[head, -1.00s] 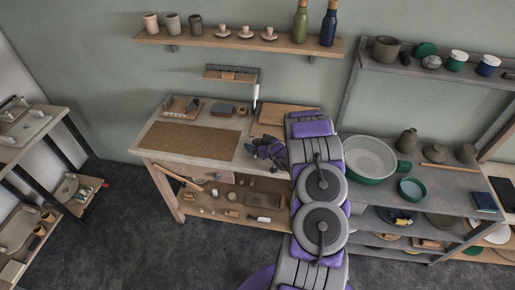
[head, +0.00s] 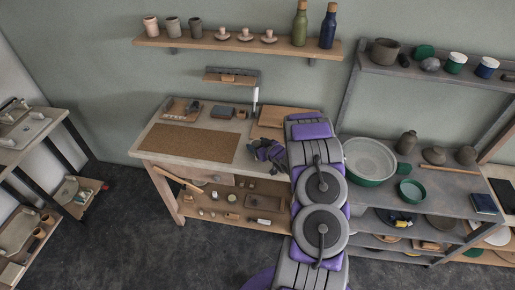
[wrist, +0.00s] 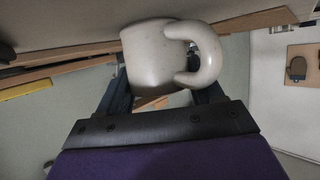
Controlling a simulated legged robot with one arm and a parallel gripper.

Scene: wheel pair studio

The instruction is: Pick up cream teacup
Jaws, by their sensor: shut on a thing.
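The cream teacup (wrist: 152,62) fills the upper middle of the wrist view, with its thick rounded handle (wrist: 207,55) at the right. My gripper (wrist: 162,88) is shut on the cup, with one dark finger on each side of it. In the head view my gripper (head: 266,151) is over the front right part of the workbench (head: 157,131). The cup cannot be made out there, and I cannot tell whether it touches the bench top.
A brown mat (head: 195,142) covers much of the bench, with a wooden board (head: 287,113) behind my gripper. A wall shelf (head: 215,41) above holds cups, small cups on saucers and two bottles. A grey rack (head: 425,182) with bowls stands at the right. Dark floor is clear in front.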

